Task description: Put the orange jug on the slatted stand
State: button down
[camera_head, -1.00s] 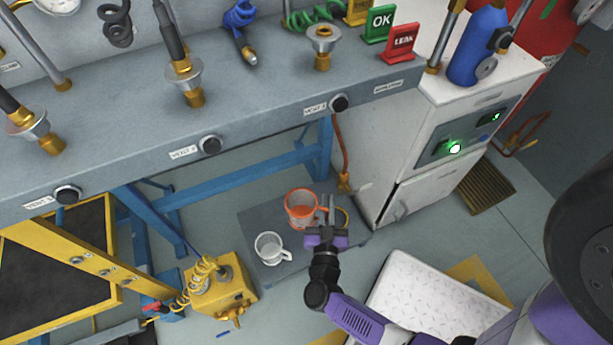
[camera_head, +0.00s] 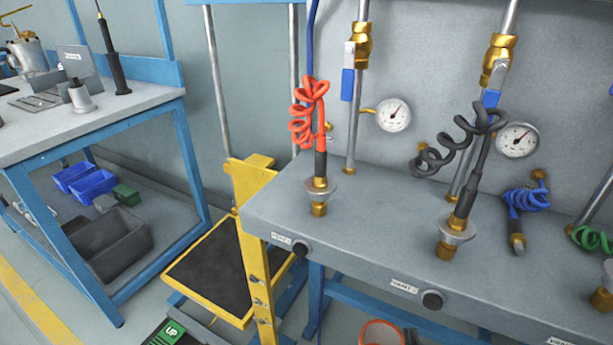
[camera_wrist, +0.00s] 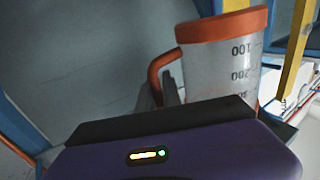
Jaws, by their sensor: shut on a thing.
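The orange jug (camera_wrist: 222,55) fills the upper right of the wrist view, a clear cup with an orange rim, an orange handle and dark volume marks. My gripper (camera_wrist: 172,92) is shut on its handle, at the jug's left side; the purple gripper body hides the jug's lower part. In the head view only the jug's orange rim (camera_head: 381,325) shows at the bottom edge, below the grey bench. I cannot make out a slatted stand in either current view.
The grey bench (camera_head: 345,225) with hoses, valves and gauges spans the right. A yellow frame with a dark platform (camera_head: 215,268) stands left of it. Further left is a blue-legged table (camera_head: 90,118) with bins beneath. A green UP pedal (camera_head: 168,335) lies on the floor.

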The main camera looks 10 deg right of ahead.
aim_at(386, 327)
jog(key=a+r+y, duration=0.1)
jog(key=a+n+y, duration=0.1)
jog(key=a, duration=0.1)
jog(key=a+r, duration=0.1)
jog(key=a, duration=0.1)
jog(key=shift+w+r+n+y, duration=0.1)
jog(key=shift+r+n+y, duration=0.2)
jog(key=shift+y, duration=0.1)
jog(key=shift+a+r+p, duration=0.1)
jog(key=shift+r+p, duration=0.1)
jog(key=shift+p, duration=0.1)
jog(key=s+d+r+m+g+h+p, duration=0.4)
jog(key=s+d+r+m+h+p, duration=0.2)
jog(key=p, duration=0.8)
jog(key=s+d+r+m+g+h+p, duration=0.5)
jog(key=s+d+h+p, duration=0.4)
jog(key=d+p, duration=0.4)
jog(key=shift+s+r+m+h+p, duration=0.4)
jog(key=shift+s+r+m+p, duration=0.1)
jog(key=shift+m, duration=0.1)
jog(key=shift+w+a, duration=0.1)
